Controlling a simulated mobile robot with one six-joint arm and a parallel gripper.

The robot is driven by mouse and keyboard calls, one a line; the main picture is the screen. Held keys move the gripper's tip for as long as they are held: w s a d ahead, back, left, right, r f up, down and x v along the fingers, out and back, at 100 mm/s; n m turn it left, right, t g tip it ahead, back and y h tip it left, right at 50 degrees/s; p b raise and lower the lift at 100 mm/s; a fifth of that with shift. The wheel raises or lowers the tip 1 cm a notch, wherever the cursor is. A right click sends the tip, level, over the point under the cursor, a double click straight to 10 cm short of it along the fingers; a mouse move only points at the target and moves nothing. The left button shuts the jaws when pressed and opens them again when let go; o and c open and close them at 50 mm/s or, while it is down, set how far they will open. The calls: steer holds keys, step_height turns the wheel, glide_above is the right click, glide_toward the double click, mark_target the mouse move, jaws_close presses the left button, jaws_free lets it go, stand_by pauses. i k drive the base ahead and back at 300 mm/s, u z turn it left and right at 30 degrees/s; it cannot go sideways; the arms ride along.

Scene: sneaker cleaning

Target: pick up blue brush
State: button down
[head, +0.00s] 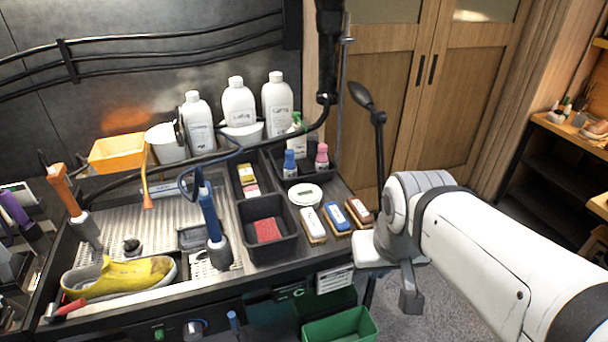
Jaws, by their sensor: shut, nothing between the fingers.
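The blue brush (336,217) has a blue top and a tan lower part. It lies on the right end of the bench, between a white brush (311,222) and a brown-red brush (359,210). My gripper (411,304) hangs off the bench's right front side, lower right of the brushes and apart from them. It points down, shut and empty.
Bottles (278,105) line the back. A yellow shoe (120,278) sits at left. A green bin (341,328) is below.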

mark_target(336, 222)
steer(key=u, duration=1.75)
steer(key=k, duration=0.9)
steer(key=z, duration=1.2)
steer(key=i, duration=1)
